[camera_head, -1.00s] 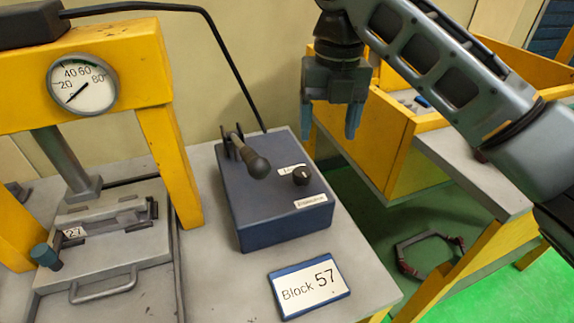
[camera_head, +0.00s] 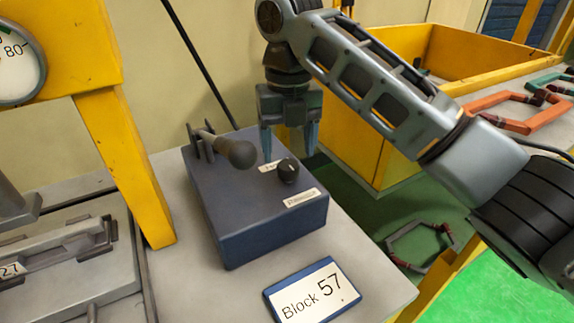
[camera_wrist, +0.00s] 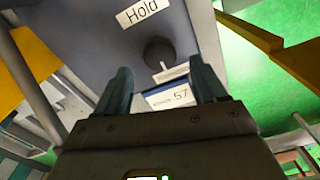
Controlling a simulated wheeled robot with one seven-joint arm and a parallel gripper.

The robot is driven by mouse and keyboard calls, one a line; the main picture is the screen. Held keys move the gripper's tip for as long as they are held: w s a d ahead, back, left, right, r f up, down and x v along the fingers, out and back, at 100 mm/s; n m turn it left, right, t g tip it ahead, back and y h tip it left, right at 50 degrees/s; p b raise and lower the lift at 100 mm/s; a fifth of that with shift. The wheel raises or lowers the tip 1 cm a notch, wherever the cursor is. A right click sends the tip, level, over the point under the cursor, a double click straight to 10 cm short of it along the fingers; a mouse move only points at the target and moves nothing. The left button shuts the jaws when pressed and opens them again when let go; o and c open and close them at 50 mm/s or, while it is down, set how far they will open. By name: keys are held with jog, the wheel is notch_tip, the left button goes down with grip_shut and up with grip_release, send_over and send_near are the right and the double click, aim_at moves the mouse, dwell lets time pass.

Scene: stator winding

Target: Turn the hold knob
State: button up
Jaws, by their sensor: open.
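The hold knob (camera_head: 288,170) is a small black round knob with a light pointer mark, on top of a dark blue control box (camera_head: 262,232). In the wrist view the knob (camera_wrist: 159,52) shows beside a white label (camera_wrist: 143,12) reading "Hold". My gripper (camera_head: 289,150) points down with its fingers apart and empty. In the head view it appears just above and behind the knob. In the wrist view the fingertips (camera_wrist: 165,78) lie to either side of and below the knob, apart from it.
A lever with a dark ball grip (camera_head: 238,153) rises from the box left of the knob. A "Block 57" sign (camera_head: 312,290) stands in front. A yellow press frame (camera_head: 125,165) is at left, and a yellow bin (camera_head: 375,140) is at right behind my gripper.

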aim_at(289, 165)
jog(key=shift+f, duration=2.1)
jog(key=shift+c, duration=0.2)
jog(key=c, duration=1)
